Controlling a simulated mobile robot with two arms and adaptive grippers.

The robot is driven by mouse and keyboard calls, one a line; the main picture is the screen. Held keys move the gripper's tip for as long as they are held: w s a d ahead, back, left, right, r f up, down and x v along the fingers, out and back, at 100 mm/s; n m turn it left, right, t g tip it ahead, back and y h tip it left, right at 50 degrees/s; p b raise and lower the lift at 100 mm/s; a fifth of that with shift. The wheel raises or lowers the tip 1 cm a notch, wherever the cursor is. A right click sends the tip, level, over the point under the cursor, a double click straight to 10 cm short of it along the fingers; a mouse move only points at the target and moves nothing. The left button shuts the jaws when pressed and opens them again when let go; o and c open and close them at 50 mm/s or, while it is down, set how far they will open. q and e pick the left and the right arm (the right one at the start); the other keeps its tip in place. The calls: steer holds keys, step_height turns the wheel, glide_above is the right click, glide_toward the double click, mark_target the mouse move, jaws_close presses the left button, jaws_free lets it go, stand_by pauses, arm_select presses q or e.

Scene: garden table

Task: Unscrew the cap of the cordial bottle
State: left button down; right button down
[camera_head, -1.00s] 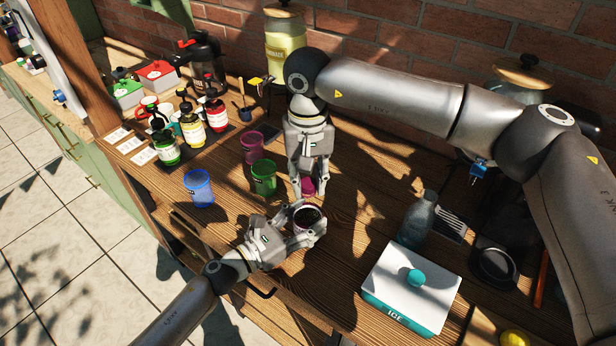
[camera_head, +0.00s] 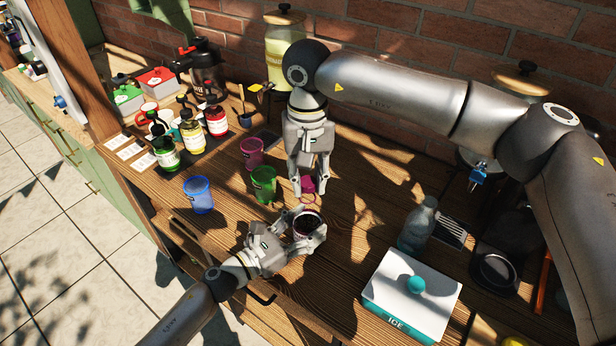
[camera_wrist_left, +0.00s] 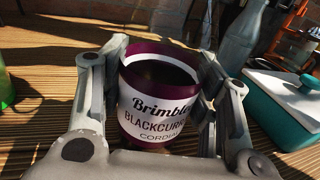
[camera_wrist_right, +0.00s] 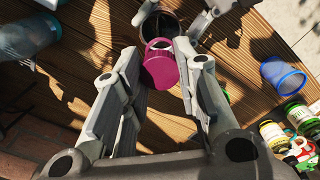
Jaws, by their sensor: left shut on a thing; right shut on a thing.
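The cordial bottle (camera_head: 307,226) is a wide dark-purple container; its white label reads "Blackcurrant Cordial" in the left wrist view (camera_wrist_left: 150,122). Its top is open, with a dark inside. My left gripper (camera_head: 305,232) is shut around its sides. The magenta cap (camera_head: 308,185) is off the bottle; it also shows in the right wrist view (camera_wrist_right: 160,68). My right gripper (camera_head: 307,190), pointing down, is shut on the cap. The cap appears above and a little behind the bottle's mouth. The exact gap is hard to judge.
Green (camera_head: 263,184), pink (camera_head: 251,152) and blue (camera_head: 198,194) cups stand left of the grippers. A white and teal ice box (camera_head: 410,296) and a grey-blue bottle (camera_head: 418,225) stand to the right. Pump bottles (camera_head: 191,131) are at the back left.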

mark_target(308, 182)
steer(key=shift+r, duration=0.1)
steer(key=shift+r, duration=1.9)
arm_select(q)
steer(key=shift+c, duration=2.1)
jaws_free()
